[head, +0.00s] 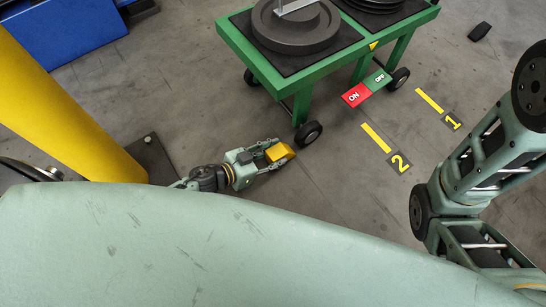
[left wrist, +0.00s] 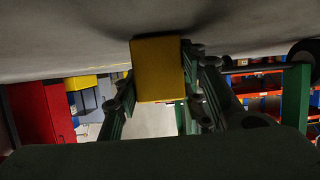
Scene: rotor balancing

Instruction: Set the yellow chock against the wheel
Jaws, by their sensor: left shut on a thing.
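The yellow chock (head: 279,152) is held in my left gripper (head: 266,153), low over the floor. In the left wrist view the chock (left wrist: 159,70) sits between the two fingers of the gripper (left wrist: 160,95), which is shut on it. The nearest wheel (head: 308,133) of the green cart (head: 294,82) is just to the right of the chock and slightly higher in the picture. I cannot tell whether the chock touches the wheel or the floor. My right arm comes in at the right, but its gripper is out of view.
Red ON and green OFF plates (head: 356,95) lie on the floor beside the cart. Yellow strips with markers 2 (head: 398,162) and 1 (head: 451,121) are further right. A yellow post (head: 75,105) stands at left. A small black object (head: 479,31) lies at upper right.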

